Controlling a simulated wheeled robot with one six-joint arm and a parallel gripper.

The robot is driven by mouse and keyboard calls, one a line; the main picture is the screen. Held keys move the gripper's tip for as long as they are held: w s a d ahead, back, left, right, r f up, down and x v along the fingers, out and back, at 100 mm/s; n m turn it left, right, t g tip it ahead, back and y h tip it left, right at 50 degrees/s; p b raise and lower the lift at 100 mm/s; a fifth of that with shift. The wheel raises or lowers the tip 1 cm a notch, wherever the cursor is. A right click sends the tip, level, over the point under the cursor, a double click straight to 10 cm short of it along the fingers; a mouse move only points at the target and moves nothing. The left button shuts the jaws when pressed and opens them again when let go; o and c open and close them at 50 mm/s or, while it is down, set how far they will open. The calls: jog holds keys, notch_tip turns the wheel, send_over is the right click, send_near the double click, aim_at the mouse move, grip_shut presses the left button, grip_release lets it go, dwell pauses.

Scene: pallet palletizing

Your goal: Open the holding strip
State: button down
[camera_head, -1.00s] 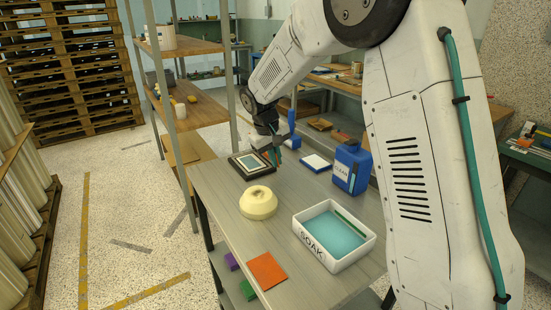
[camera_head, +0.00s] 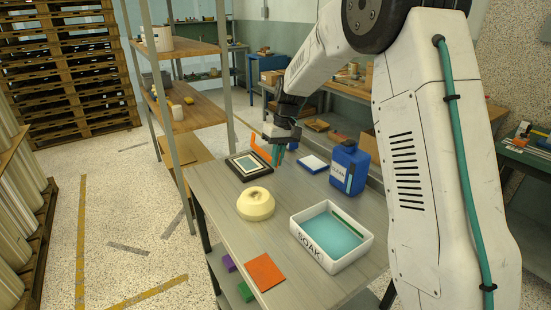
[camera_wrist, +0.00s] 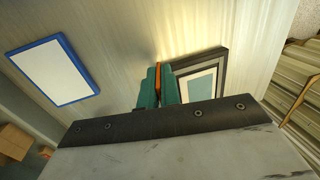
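The orange strip (camera_head: 261,148), which I take to be the holding strip, stands tilted up at the far right side of the dark picture frame (camera_head: 238,175). My gripper (camera_head: 278,156) is at the strip's right end, above the table and just right of the frame. In the wrist view, my teal fingers (camera_wrist: 159,88) are close together with a thin piece of the orange strip (camera_wrist: 158,67) between them. The frame with its pale panel (camera_wrist: 201,84) lies beside the fingers, partly hidden by my gripper body. The strip's lower end is hidden.
Shelves (camera_head: 187,119) stand behind at left.

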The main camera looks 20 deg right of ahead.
jog(key=shift+d+y, duration=0.15)
jog(key=shift+y, duration=0.35)
jog(key=c, duration=1.6)
grip_release()
jog(key=v, duration=0.7)
jog(key=shift+w+d+r, duration=0.15)
jog(key=shift+r, duration=0.2)
jog(key=s+a+r+h, duration=0.1)
jog(key=s, duration=1.2)
jog(key=s+a+r+m+t+h, duration=0.1)
jog(key=s+a+r, duration=0.1)
jog(key=s, duration=1.2)
jog(key=s+a+r+m+h, duration=0.1)
jog(key=s, duration=1.3)
jog(key=shift+s+a+r+t, duration=0.25)
jog(key=shift+r+t, duration=0.05)
jog(key=shift+t, duration=0.1)
